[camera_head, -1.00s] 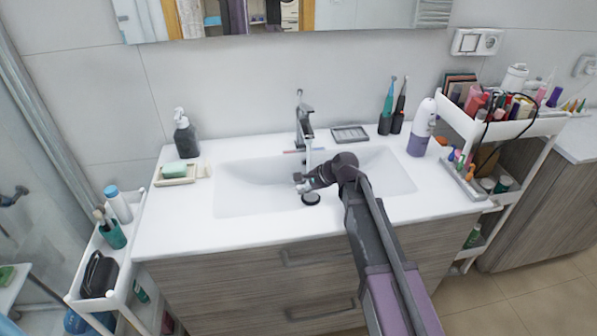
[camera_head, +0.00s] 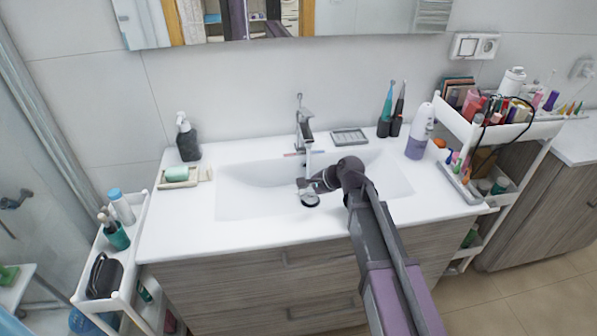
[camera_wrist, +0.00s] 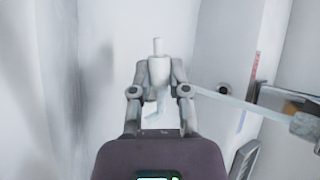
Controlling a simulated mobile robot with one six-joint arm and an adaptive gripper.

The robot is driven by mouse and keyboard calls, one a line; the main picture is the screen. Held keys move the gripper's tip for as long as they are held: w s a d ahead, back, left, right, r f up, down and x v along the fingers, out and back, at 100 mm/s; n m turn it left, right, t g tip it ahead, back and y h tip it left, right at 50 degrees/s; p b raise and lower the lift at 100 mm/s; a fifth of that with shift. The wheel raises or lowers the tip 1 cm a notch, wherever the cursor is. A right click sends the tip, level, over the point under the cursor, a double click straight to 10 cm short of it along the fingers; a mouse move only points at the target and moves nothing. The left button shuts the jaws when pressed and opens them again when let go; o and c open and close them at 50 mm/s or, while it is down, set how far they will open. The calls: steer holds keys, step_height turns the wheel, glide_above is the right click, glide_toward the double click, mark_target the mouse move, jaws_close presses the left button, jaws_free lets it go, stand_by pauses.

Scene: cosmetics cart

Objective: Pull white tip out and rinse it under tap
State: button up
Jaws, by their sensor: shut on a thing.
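My gripper (camera_head: 305,185) is over the sink basin, below the spout of the tap (camera_head: 304,125). In the wrist view my gripper (camera_wrist: 159,75) is shut on the white tip (camera_wrist: 158,48), a small cylinder with a narrower end pointing up in the picture. A thin, clear stream of water (camera_head: 308,160) falls from the tap. In the wrist view the stream (camera_wrist: 232,105) runs from the tap (camera_wrist: 305,126) to beside the right finger; I cannot tell whether it touches the tip. In the head view the tip is too small to make out clearly.
The round drain (camera_head: 310,200) is just below my gripper. A white and purple bottle-shaped device (camera_head: 420,135), toothbrushes (camera_head: 388,110) and a grey dish (camera_head: 349,136) stand at the right. A soap dispenser (camera_head: 187,140) and soap dish (camera_head: 180,178) are at the left.

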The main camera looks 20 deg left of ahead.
steer(key=shift+s+d+r+p, duration=0.35)
steer(key=shift+s+r+p, duration=0.05)
steer(key=shift+s+r, duration=0.15)
stand_by(0.4)
steer(key=shift+r+p, duration=2.65)
